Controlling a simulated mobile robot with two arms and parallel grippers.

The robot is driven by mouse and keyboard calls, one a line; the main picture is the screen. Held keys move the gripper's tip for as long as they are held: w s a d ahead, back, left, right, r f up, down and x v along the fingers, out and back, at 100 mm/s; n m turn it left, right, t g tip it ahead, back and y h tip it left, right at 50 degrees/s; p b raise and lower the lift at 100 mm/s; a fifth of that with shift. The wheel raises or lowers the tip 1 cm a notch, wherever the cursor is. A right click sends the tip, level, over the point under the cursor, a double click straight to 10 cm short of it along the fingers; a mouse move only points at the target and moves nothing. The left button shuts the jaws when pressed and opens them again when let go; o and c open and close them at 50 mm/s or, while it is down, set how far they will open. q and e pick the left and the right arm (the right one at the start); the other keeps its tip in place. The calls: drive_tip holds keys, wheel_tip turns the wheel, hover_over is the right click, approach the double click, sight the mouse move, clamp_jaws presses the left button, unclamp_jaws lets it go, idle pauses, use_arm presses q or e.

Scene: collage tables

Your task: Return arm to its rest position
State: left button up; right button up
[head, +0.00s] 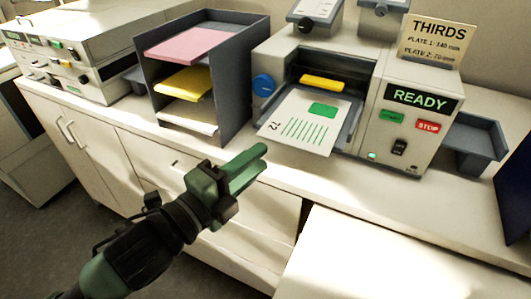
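My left gripper (256,160) reaches in from the lower left, green and black, in front of the cabinet counter's front edge. Its two green fingers lie close together and point up and to the right. Nothing shows between them, but the angle hides whether a small gap remains. A printed sheet (290,139) with green lines and a green block lies on the machine's feed tray, apart from the fingers. My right gripper is not in the picture.
A paper rack (228,98) holds pink, yellow and white sheets. The machine (401,155) shows READY, with a THIRDS card (436,40) on top. Another machine (70,50) stands at far left. A white surface (400,262) lies at lower right.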

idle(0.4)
use_arm(q)
drive_tip(key=w+a+f+n+y, duration=0.3)
drive_tip(key=w+f+n, duration=0.15)
drive_tip(key=f, duration=0.55)
drive_tip(key=w+a+f+n+y, duration=0.25)
drive_tip(key=w+a+f, duration=0.2)
drive_tip(key=f, duration=0.45)
drive_tip(key=s+a+f+n+g+y, duration=0.1)
drive_tip(key=a+f+n+g+y, duration=0.2)
drive_tip(key=f, duration=0.9)
drive_tip(key=s+a+f+n+g, duration=0.1)
drive_tip(key=a+f+n, duration=0.3)
drive_tip(key=f, duration=0.8)
drive_tip(key=s+a+f+n+g+y, duration=0.1)
drive_tip(key=s+a+f+n+g, duration=0.2)
drive_tip(key=s+f, duration=1.05)
drive_tip(key=s+a+f+n+g+y, duration=0.1)
drive_tip(key=s+a+f+n+g, duration=0.2)
drive_tip(key=s+f, duration=1)
drive_tip(key=s+f+n+g, duration=0.1)
drive_tip(key=s+f, duration=0.1)
drive_tip(key=s, duration=0.7)
drive_tip(key=s+d+f+n+g, duration=0.1)
drive_tip(key=s+f+n+g, duration=0.1)
drive_tip(key=s, duration=0.6)
drive_tip(key=shift+s+d, duration=0.3)
drive_tip(key=shift+s, duration=0.1)
